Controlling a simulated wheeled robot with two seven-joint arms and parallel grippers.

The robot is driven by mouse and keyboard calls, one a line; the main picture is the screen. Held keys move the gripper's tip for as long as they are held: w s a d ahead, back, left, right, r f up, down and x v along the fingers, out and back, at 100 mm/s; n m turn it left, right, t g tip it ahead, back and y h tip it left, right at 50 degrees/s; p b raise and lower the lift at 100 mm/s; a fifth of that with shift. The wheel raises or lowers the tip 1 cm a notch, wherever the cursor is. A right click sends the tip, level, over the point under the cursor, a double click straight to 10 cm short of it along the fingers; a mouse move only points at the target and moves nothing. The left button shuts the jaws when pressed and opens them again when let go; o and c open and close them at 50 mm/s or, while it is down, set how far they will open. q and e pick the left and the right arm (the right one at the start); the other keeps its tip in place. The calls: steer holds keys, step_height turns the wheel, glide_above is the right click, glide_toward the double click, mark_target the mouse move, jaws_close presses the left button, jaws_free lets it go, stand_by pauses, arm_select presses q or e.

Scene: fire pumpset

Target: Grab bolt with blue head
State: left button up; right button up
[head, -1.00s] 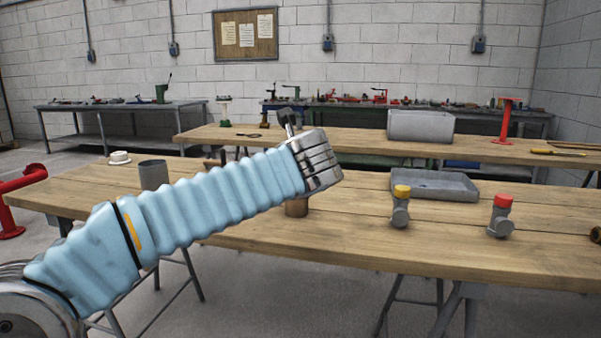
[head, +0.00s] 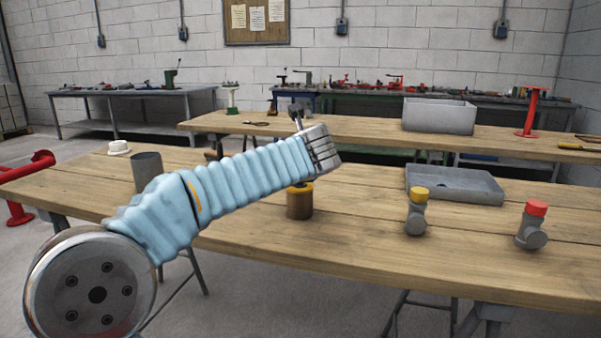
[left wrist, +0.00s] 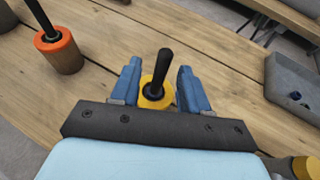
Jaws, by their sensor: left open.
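No bolt with a blue head is clearly seen. A small dark-blue spot (left wrist: 296,97) lies in the grey tray (left wrist: 285,75) in the left wrist view, too small to name. My left gripper (left wrist: 158,66) is open, its blue fingers on either side of a black handle (left wrist: 162,68) rising from a yellow ring (left wrist: 156,95). I cannot tell whether the fingers touch it. In the head view my left arm reaches over the table, and its fingers are mostly hidden. A brown cylinder (head: 299,205) with a yellow top stands below the wrist. My right gripper is out of view.
A brown cylinder with an orange ring (left wrist: 57,50) stands left of my gripper. The shallow tray (head: 455,190), a yellow-capped fitting (head: 416,218) and a red-capped fitting (head: 532,232) stand to the right. A grey cup (head: 146,170) is at left.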

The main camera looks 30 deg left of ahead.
arm_select(q)
steer(key=x, duration=0.2)
steer(key=f+x, duration=0.1)
steer(key=x, duration=0.2)
steer(key=shift+d, duration=0.1)
jaws_close()
